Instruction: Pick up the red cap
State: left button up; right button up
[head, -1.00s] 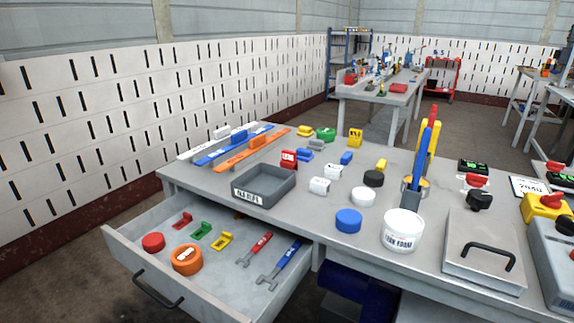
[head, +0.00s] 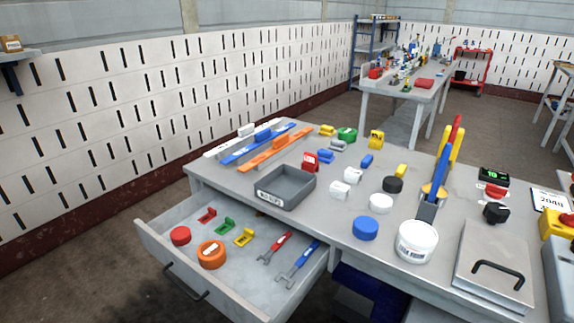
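A round red cap (head: 180,236) lies in the open drawer (head: 225,292) at the left, near the drawer's left wall. An orange round piece (head: 212,254) with a pale label lies just to its right and nearer the front. A small red bracket-like piece (head: 207,215) lies behind the cap. Neither of my grippers shows in the head view.
The drawer also holds green and yellow pieces, a red wrench (head: 275,247) and a blue wrench (head: 298,263). On the table above stand a grey tray (head: 287,202), a blue cap (head: 365,228), a white tub (head: 417,241) and a lidded box (head: 495,262).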

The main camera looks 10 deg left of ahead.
aim_at(181, 236)
jog(key=u, duration=1.2)
